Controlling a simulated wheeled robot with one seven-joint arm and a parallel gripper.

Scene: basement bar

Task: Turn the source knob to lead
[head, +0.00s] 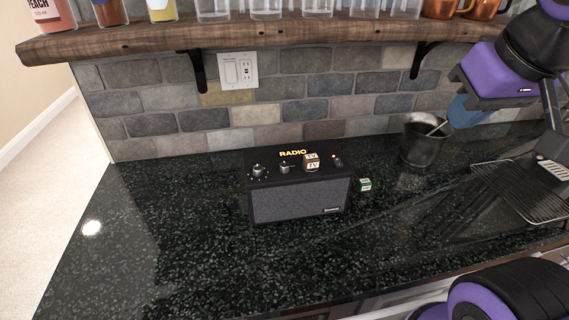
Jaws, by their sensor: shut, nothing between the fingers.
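A black radio-like box (300,207) with a grey speaker front stands on the dark counter in the head view. Its top bears a large left knob (258,170), a smaller middle knob (284,167) and a small control at the right (337,162). Lit yellow letters, "RADIO" (292,153), show at the top's back. Which knob is the source knob, and its setting, are too small to read. A brown cube marked "TV" (311,162) sits on top, right of the middle knob. My gripper (554,145), partly seen at the right edge, is shut and empty, well right of the box.
A small green-and-white cube (364,184) lies just right of the box. A dark metal pot (421,144) and a wire rack (515,190) stand further right. A wooden shelf (300,34) with glasses hangs above. The counter (150,240) is clear left and in front.

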